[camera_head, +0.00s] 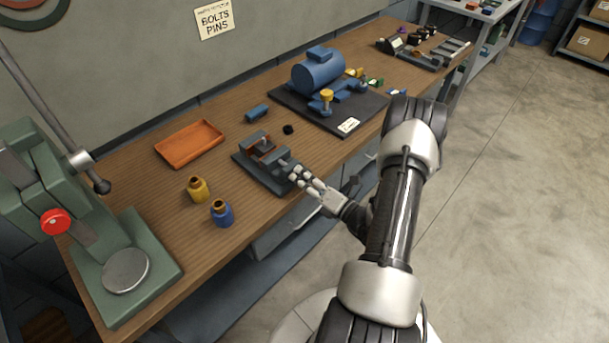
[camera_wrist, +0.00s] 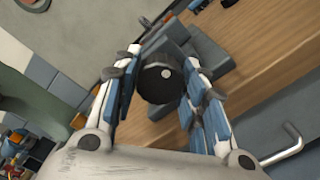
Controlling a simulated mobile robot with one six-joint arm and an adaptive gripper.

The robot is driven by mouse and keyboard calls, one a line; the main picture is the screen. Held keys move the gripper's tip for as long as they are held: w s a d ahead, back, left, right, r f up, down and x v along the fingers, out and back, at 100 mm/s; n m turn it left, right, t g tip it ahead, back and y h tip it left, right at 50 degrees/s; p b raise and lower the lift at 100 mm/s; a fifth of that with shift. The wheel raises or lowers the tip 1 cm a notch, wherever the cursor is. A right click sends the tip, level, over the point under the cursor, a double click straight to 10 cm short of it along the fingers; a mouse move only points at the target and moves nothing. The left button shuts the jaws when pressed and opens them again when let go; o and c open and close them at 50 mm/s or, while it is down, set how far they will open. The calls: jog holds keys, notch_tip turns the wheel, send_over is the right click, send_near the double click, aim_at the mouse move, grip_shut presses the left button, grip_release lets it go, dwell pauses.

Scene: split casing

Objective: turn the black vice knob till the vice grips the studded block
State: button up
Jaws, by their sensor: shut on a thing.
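The grey vice (camera_head: 262,168) stands on the wooden bench near its front edge, and part of it also shows in the wrist view (camera_wrist: 205,48). A brown-orange block (camera_head: 264,147) sits between the vice jaws; I cannot tell whether both jaws touch it, and its studs are too small to make out. The black vice knob (camera_wrist: 158,82) with a pale dot on its face lies between my fingers in the wrist view. My gripper (camera_head: 300,176) is shut on the knob, one finger on each side.
A green press (camera_head: 125,270) fills the left end. A blue motor (camera_head: 318,70) on a dark plate stands behind right. A small black part (camera_head: 288,129) lies behind the vice.

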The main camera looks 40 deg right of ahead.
jog(key=m+p, duration=0.1)
jog(key=m, duration=0.3)
jog(key=shift+r+m+p, duration=0.1)
jog(key=shift+m+p, duration=0.25)
jog(key=shift+m, duration=0.05)
jog(key=m+p, duration=0.1)
jog(key=m, duration=0.4)
jog(key=m+p, duration=0.1)
jog(key=m, duration=0.3)
jog(key=shift+m, duration=0.4)
jog(key=shift+m+p, duration=0.35)
jog(key=shift+m, duration=1.95)
jog(key=o, duration=1.1)
jog(key=shift+c, duration=0.2)
